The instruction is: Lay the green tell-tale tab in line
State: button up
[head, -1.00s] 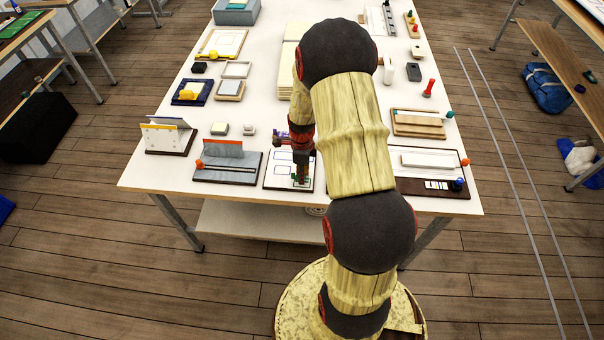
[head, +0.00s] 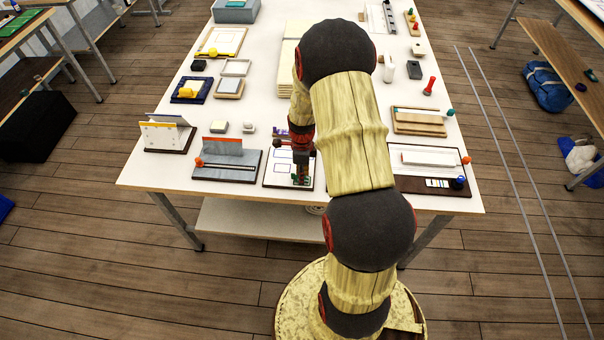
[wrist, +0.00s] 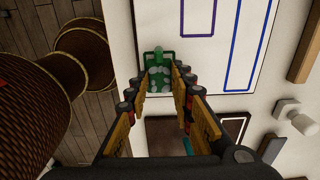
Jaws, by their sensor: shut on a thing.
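The green tell-tale tab (wrist: 158,58) is between my fingertips in the wrist view, with pale round spots on its face. My gripper (wrist: 160,82) is shut on it. The tab overlaps the edge of a white board (wrist: 215,60) with blue and purple rectangle outlines; I cannot tell whether it touches the board. In the head view my gripper (head: 301,176) is low over the near part of this dark-edged board (head: 277,172), and only bits of green show by the fingertips. My arm hides the board's right side.
A grey stand with an orange knob (head: 228,160) is close on the left. A dark board with a white block (head: 428,160) and orange and blue knobs is on the right. A paper stack (head: 288,75) lies behind. The table's front edge is close by.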

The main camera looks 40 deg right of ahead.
jog(key=shift+f+b, duration=0.3)
jog(key=shift+f, duration=0.25)
jog(key=o, duration=1)
jog(key=shift+o, duration=0.2)
jog(key=shift+c, duration=0.8)
jog(key=shift+r, duration=0.1)
jog(key=shift+r+p, duration=2.35)
jog(key=shift+r, duration=1.15)
